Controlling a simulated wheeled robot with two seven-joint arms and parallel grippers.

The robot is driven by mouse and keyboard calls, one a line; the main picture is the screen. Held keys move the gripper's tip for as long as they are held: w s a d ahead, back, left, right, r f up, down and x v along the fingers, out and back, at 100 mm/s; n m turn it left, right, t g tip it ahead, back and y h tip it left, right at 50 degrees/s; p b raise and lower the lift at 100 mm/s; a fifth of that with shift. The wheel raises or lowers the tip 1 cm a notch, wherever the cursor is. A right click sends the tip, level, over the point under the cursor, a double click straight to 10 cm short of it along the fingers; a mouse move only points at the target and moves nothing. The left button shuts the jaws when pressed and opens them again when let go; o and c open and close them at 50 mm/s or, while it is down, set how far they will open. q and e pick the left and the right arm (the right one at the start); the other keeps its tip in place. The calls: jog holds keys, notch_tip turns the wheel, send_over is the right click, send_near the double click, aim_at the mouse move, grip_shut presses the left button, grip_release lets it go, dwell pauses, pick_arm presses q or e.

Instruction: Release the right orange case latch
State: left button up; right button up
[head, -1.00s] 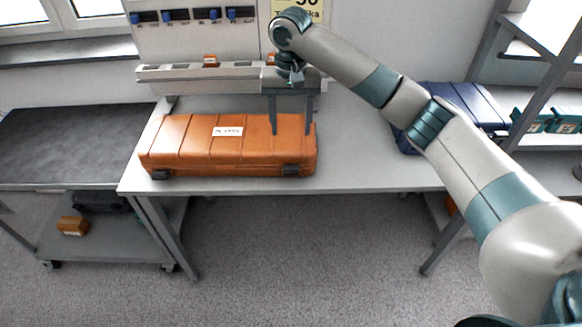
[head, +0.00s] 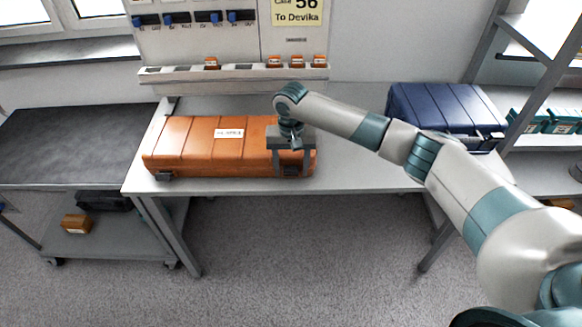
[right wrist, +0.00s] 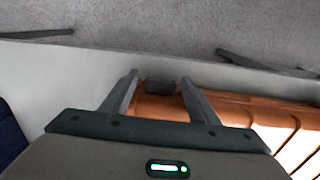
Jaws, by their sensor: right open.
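The orange case (head: 205,150) lies closed on the workbench, with a white label on its lid. Its left latch (head: 164,175) is dark and sits at the front left. The right latch (head: 290,170) is at the front right, partly hidden by my gripper in the head view. My right gripper (head: 291,172) is open and points down at the case's front right edge, a finger on each side of the right latch. In the right wrist view the latch (right wrist: 160,87) shows between the two fingertips; I cannot tell whether they touch it. My left gripper is not in view.
A blue case (head: 440,106) stands at the back right of the workbench (head: 360,178). A panel with a shelf (head: 235,72) rises behind the orange case. A dark-topped cart (head: 65,145) stands at left, shelving at right. The bench's middle is clear.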

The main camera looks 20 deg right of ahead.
jog(key=shift+f, duration=0.5)
jog(key=c, duration=1.1)
jog(key=shift+o, duration=0.2)
jog(key=shift+r, duration=0.1)
